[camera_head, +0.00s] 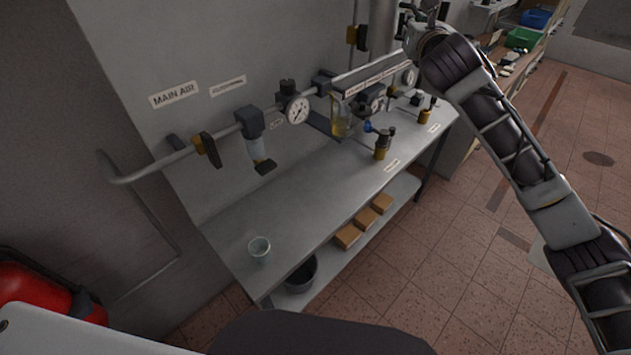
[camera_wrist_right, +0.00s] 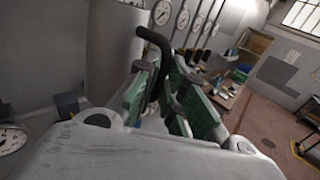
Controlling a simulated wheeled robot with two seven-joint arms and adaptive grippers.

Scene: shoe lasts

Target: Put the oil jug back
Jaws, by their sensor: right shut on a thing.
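My right gripper (camera_head: 427,14) is at the top of the head view, high beyond the far end of the bench. In the right wrist view its green-padded fingers (camera_wrist_right: 163,88) are shut on a black bent bar (camera_wrist_right: 153,40), which curves up between them. The rest of the held thing is hidden by the gripper, so I cannot tell for sure that it is the oil jug. A clear bowl with yellow liquid (camera_head: 341,117) is by the pipe over the bench. My left gripper is not in view.
Brown boxes (camera_head: 366,218) and a dark bowl (camera_head: 301,275) are on the lower shelf. The bench's near half is mostly clear.

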